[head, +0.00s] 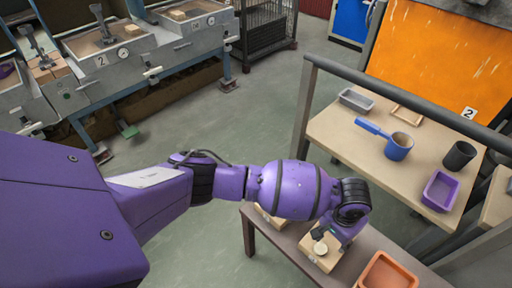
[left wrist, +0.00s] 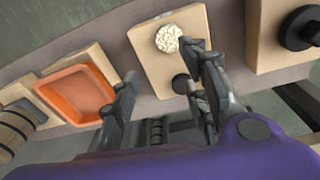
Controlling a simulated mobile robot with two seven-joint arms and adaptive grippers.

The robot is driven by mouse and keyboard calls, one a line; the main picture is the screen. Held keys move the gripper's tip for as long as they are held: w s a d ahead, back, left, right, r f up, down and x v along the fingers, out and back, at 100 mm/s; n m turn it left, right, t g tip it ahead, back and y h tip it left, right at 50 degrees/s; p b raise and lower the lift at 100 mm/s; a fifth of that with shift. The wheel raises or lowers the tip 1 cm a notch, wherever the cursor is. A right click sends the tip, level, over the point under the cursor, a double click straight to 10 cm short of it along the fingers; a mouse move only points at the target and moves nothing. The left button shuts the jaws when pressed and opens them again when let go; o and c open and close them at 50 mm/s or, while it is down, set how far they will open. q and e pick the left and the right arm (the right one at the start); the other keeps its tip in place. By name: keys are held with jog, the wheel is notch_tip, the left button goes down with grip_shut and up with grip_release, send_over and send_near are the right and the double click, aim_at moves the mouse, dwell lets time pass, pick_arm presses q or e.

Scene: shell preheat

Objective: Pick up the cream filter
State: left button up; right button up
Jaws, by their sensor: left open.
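The cream filter (left wrist: 167,38) is a small round pale disc with a speckled top. It lies on a light wooden board (left wrist: 150,67), near the board's far end in the left wrist view. In the head view the cream filter (head: 320,248) shows just below my left gripper (head: 335,237). In the left wrist view my left gripper (left wrist: 161,72) is open and empty, its fingers apart over the board. The right finger's tip is close to the filter; I cannot tell whether it touches. My right gripper is in neither view.
A small dark disc (left wrist: 181,84) lies on the same board. An orange tray (left wrist: 48,93) lies left of it, and a black knobbed piece (left wrist: 300,28) on another block at right. A second table (head: 345,130) holds a blue ladle (head: 398,147) and a purple tray (head: 440,190).

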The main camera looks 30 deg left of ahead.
aim_at(323, 249)
pick_arm(q)
jog(key=shift+s+a+f+n+g+y, duration=0.1)
jog(key=shift+s+a+n+g+y, duration=0.3)
jog(key=shift+s+a+n, duration=0.3)
jog(key=f, duration=0.2)
jog(key=f+b, duration=0.1)
jog(key=f, duration=0.2)
jog(key=w+f, duration=0.1)
jog(key=f, duration=0.1)
jog(key=shift+d+f, duration=0.1)
jog(key=shift+f, duration=0.2)
jog(key=shift+c, duration=0.4)
jog(key=c, duration=0.7)
